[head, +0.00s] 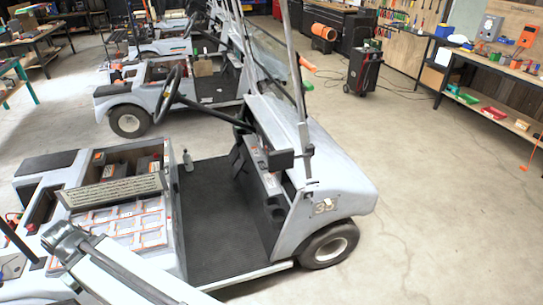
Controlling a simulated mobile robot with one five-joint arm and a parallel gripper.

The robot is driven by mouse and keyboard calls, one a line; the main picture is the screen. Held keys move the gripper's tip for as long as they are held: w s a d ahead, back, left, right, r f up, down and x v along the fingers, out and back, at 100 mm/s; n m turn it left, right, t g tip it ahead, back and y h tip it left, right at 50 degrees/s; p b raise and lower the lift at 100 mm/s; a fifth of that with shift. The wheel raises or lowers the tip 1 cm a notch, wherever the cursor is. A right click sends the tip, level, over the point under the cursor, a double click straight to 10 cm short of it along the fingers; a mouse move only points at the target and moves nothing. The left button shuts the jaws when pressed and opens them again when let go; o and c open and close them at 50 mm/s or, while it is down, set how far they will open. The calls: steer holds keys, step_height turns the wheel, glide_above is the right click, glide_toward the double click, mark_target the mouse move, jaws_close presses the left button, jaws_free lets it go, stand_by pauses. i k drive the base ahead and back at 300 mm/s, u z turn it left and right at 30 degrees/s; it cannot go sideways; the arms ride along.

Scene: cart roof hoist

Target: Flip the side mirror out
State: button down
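The near golf cart (325,165) is pale grey, with a tilted windshield frame and the number 35 on its front side. A dark block (281,159) sits at the foot of the near windshield post (303,140), just above the dashboard, and looks like the side mirror. It points inward over the cart; its reflective face cannot be made out. A pale arm link (125,275), probably mine, crosses the lower left over the cart's rear. No gripper fingers show, so where my gripper is relative to the mirror is hidden.
The cart's black floor (215,205) is open between dashboard and battery bay (120,195). A small bottle (188,160) stands there. More carts stand behind. A black tool cart (363,68) and a workbench (490,85) stand beyond. The concrete floor at right (440,200) is clear.

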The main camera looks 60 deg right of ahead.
mark_target(283, 160)
steer(key=z, duration=0.05)
steer(key=i, duration=0.9)
steer(key=u, duration=0.2)
steer(key=k, duration=0.8)
steer(key=z, duration=0.2)
steer(key=i, duration=0.8)
steer(key=u, duration=0.05)
